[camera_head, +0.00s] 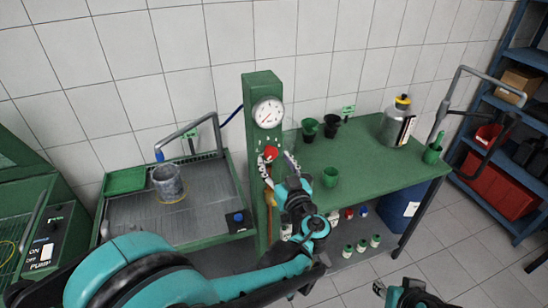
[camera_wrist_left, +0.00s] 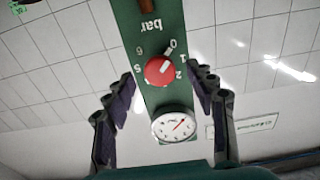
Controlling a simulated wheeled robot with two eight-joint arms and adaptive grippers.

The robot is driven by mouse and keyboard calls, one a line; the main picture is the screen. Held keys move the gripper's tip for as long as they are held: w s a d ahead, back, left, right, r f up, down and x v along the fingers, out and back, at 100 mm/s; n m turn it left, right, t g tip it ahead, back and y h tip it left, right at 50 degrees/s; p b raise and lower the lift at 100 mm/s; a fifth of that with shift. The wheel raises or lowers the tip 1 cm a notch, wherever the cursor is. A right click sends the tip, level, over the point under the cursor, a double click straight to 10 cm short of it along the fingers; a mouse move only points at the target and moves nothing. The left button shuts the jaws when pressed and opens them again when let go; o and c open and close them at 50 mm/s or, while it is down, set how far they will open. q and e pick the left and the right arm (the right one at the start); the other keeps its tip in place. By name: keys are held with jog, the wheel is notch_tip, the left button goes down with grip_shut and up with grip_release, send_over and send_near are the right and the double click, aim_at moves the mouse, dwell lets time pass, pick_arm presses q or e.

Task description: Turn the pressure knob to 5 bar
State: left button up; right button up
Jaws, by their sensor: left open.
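The red pressure knob (camera_head: 271,153) sits on the front of a green post (camera_head: 262,88), below a round white gauge (camera_head: 268,112). In the left wrist view the knob (camera_wrist_left: 158,70) appears between my left gripper's fingers, ringed by white numbers and "bar". The gauge (camera_wrist_left: 173,125) has a red needle. My left gripper (camera_head: 277,161) is open at the knob; its fingers (camera_wrist_left: 162,88) stand on either side, with visible gaps. My right gripper (camera_head: 408,296) is partly cut off at the bottom edge.
A green table (camera_head: 375,170) on the right holds dark funnels (camera_head: 320,127), a green cup (camera_head: 330,176) and a metal canister (camera_head: 396,122). Small bottles (camera_head: 361,245) stand below.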

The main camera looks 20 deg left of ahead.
aim_at(270, 151)
pick_arm(q)
jog(key=shift+x, duration=1.4)
jog(key=c, duration=1.2)
jog(key=shift+o, duration=0.2)
